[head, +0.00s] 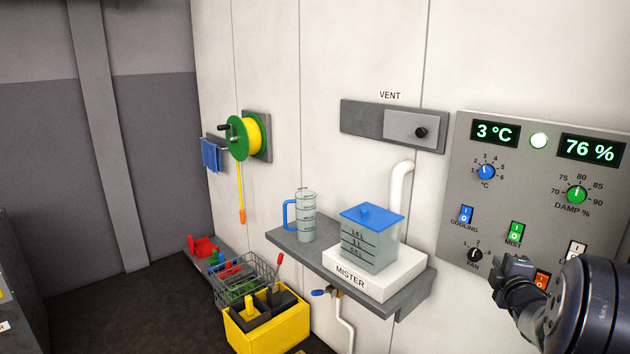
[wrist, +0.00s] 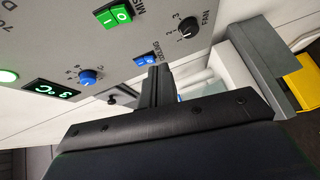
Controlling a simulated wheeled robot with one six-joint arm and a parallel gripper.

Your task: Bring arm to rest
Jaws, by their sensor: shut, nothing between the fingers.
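My gripper (head: 513,271) is at the lower right of the head view, in front of the lower part of the grey control panel (head: 548,140). It is shut and empty. My dark arm behind it hides the panel's lower right corner. In the wrist view the closed fingers (wrist: 156,80) point toward the panel, near the blue cooling switch (wrist: 145,60). I cannot tell whether they touch the panel. The panel displays read 3 °C and 76 %, and a round light (head: 539,141) between them glows pale green.
A grey shelf (head: 290,248) on the wall holds a clear jug (head: 306,218) and the white mister (head: 385,285) with its blue-lidded tank. Below stand a yellow caddy (head: 298,326) and a wire basket (head: 262,268). A hose reel (head: 240,138) hangs farther left. The dark floor at left is clear.

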